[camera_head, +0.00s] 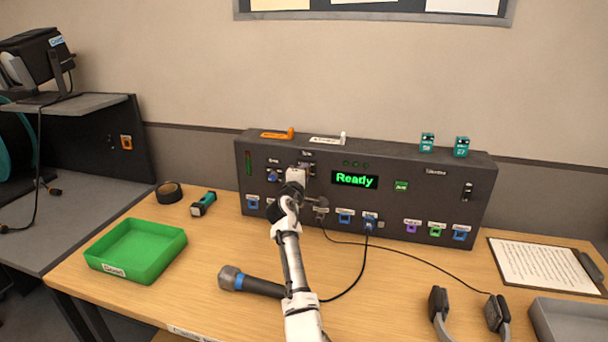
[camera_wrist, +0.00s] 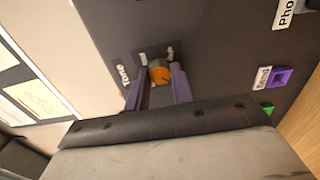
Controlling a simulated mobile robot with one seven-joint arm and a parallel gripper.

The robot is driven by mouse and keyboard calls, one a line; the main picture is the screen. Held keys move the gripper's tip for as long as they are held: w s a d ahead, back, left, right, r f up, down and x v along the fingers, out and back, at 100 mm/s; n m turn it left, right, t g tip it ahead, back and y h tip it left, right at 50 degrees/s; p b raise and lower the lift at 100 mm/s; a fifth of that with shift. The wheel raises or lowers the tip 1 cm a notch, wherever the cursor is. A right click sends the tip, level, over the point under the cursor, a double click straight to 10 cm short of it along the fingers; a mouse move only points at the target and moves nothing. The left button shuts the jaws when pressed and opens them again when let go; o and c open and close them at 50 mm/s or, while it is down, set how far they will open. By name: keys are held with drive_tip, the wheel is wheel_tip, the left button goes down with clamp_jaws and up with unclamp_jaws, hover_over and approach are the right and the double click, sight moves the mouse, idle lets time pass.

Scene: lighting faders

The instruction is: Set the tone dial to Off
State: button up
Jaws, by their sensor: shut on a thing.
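The tone dial (camera_wrist: 160,73) is an orange knob on the dark panel of the console (camera_head: 420,190), below a "Tone" label (camera_wrist: 122,75). In the wrist view, my gripper (camera_wrist: 160,83) has one finger on each side of the knob and is shut on it. In the head view, my gripper (camera_head: 298,178) reaches the panel's upper left, under the "Tone" label, and covers the dial there. The small position marks around the knob are too small or too hidden to read, so its setting cannot be told. A green display (camera_head: 354,180) reads "Ready".
Another knob with a blue part (camera_head: 272,176) sits left of my gripper. Sockets line the panel's bottom, with a cable plugged into one (camera_head: 369,222). A microphone (camera_head: 250,284) lies beside my arm. A green tray (camera_head: 136,249) stands left and headphones (camera_head: 468,312) lie front right.

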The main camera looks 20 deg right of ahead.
drive_tip(key=o, duration=1)
drive_tip(key=b+v, duration=0.3)
drive_tip(key=v, duration=1)
drive_tip(key=shift+s+a, duration=0.25)
drive_tip(key=shift+s, duration=0.05)
drive_tip(key=shift+a, duration=0.1)
